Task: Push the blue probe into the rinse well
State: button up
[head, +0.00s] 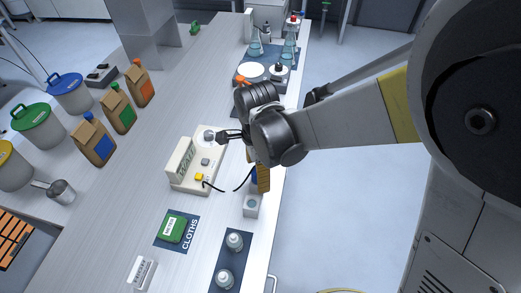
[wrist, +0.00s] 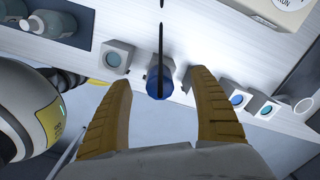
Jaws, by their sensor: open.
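The blue probe (wrist: 158,86) shows in the wrist view between the fingers of my gripper (wrist: 162,78), with a black cable rising from its top. The fingers are open, with a gap on each side of the probe. In the head view, my gripper (head: 263,180) points down at the bench's right edge and mostly hides the probe. A grey block with a pale round well (wrist: 116,60) stands left of the probe in the wrist view; this block (head: 251,206) is also in the head view. I cannot read which well is the rinse well.
More blocks with blue wells (wrist: 237,99) stand right of the probe in the wrist view. A meter (head: 197,165) with a black cable sits left of my gripper. Bottles (head: 234,241) stand nearer along the edge, beside a green cloth pack (head: 173,229).

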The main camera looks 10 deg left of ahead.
jog(key=shift+r+p, duration=1.85)
jog(key=shift+r, duration=0.9)
jog(key=shift+r, duration=0.1)
notch_tip(320, 180, up, 12)
jog(key=shift+d, duration=0.1)
